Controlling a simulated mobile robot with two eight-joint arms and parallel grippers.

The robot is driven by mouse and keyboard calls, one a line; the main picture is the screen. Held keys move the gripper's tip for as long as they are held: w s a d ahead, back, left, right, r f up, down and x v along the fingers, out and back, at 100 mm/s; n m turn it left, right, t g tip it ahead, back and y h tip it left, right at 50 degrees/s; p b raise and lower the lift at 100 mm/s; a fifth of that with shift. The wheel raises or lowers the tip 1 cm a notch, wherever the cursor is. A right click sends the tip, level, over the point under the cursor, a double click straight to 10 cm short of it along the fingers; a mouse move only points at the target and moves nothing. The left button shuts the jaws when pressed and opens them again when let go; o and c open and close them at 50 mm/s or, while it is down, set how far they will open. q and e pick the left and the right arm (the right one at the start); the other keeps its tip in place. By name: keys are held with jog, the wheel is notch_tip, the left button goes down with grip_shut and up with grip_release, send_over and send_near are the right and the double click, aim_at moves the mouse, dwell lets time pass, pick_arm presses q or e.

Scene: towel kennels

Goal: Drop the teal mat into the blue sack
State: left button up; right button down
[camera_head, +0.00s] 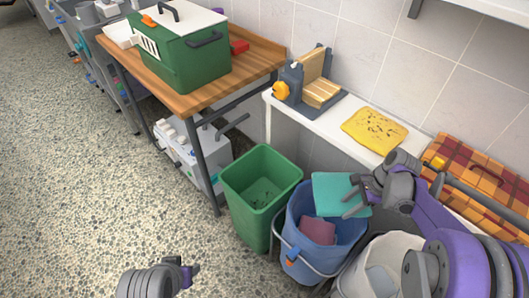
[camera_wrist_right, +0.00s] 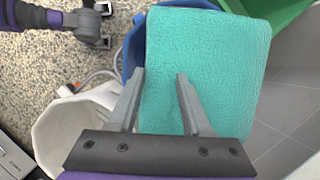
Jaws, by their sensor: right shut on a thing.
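The teal mat (camera_head: 335,190) hangs flat from my right gripper (camera_head: 354,194), above the opening of the blue sack (camera_head: 297,255). The blue sack looks like a bucket with a handle and holds a dark pink cloth (camera_head: 317,231). In the right wrist view the mat (camera_wrist_right: 205,60) fills the middle, with the right gripper's fingers (camera_wrist_right: 160,100) shut on its near edge. The sack's blue rim (camera_wrist_right: 132,45) shows behind the mat's left side. My left gripper (camera_head: 192,275) is low at the bottom of the head view; in the wrist view its two fingers (camera_wrist_right: 104,25) stand apart, empty.
A green bin (camera_head: 250,190) stands left of the sack and a white bin (camera_head: 350,275) right of it. Behind is a white shelf with a yellow cloth (camera_head: 376,130) and a plaid case (camera_head: 480,180). A wooden table (camera_head: 190,100) bears a green box (camera_head: 185,60).

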notch_tip(320, 180, down, 6)
jog(key=b, duration=0.3)
jog(key=shift+b, duration=0.3)
jog(key=shift+c, duration=1.3)
grip_release()
jog(key=shift+r, duration=0.1)
jog(key=p+v, duration=0.2)
jog(key=v, duration=0.8)
jog(key=shift+d+r, duration=0.1)
jog(key=shift+r, duration=0.25)
